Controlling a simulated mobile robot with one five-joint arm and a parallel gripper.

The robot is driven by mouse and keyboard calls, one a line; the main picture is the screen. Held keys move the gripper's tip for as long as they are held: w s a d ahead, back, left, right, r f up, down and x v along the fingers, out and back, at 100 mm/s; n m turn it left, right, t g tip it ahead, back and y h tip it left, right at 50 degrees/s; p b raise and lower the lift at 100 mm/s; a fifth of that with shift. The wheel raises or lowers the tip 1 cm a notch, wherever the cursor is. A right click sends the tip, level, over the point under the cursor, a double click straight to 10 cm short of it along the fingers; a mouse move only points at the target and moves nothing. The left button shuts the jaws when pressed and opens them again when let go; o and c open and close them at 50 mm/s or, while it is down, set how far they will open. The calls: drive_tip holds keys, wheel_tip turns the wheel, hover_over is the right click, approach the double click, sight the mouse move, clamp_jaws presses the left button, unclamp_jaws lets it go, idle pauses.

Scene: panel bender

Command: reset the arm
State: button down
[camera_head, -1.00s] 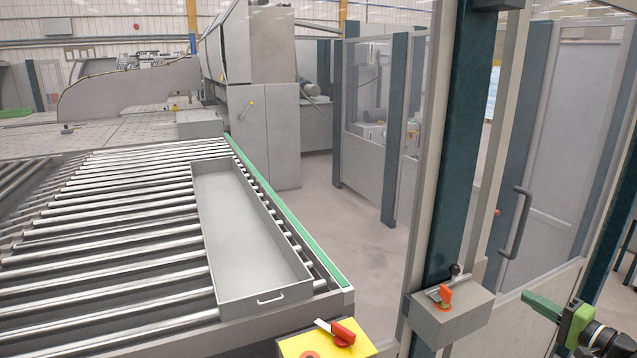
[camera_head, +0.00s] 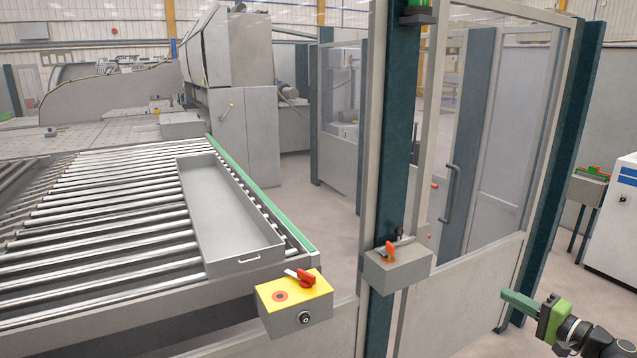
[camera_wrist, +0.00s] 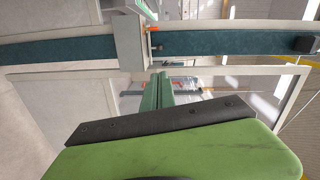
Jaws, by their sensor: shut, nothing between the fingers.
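My gripper (camera_head: 520,304) is at the lower right of the head view, with green fingers pointing left toward the fence. It is shut and empty, and stands apart from the fence and its switch boxes. In the wrist view the closed green fingers (camera_wrist: 157,92) show at the centre, beyond the black and green gripper body. The wrist picture is turned on its side, with the fence post (camera_wrist: 230,43) running across it.
A grey box with an orange switch (camera_head: 398,267) is on the fence post. A yellow-topped box with a red switch (camera_head: 295,302) stands by the roller table (camera_head: 100,232). A grey tray (camera_head: 228,215) lies on the rollers. A white cabinet (camera_head: 615,225) stands at the far right.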

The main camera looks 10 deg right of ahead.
drive_tip(key=w+a+f+n+g+y, duration=0.1)
drive_tip(key=w+a+n+g+y, duration=0.15)
drive_tip(key=w+a, duration=0.55)
drive_tip(key=w+a+n+g+y, duration=0.1)
drive_tip(key=w+a+n+y, duration=0.3)
drive_tip(key=a, duration=0.8)
drive_tip(key=w+a+f+n+g, duration=0.1)
drive_tip(key=w+a+f+g, duration=0.15)
drive_tip(key=a, duration=0.75)
drive_tip(key=w+a+f+n+g, duration=0.1)
drive_tip(key=a+f+g, duration=0.25)
drive_tip(key=a, duration=0.65)
drive_tip(key=s+a+f+n+g+h, duration=0.2)
drive_tip(key=s+a+f+g, duration=0.1)
drive_tip(key=a+f, duration=0.4)
drive_tip(key=s+a+f+n+g+h, duration=0.3)
drive_tip(key=a+f+g, duration=0.15)
drive_tip(key=a, duration=0.45)
drive_tip(key=s+d+f+h, duration=0.3)
drive_tip(key=d+h, duration=0.3)
drive_tip(key=d, duration=0.4)
drive_tip(key=shift+s+f+m, duration=0.15)
drive_tip(key=shift+f+m, duration=0.3)
drive_tip(key=shift+f, duration=0.15)
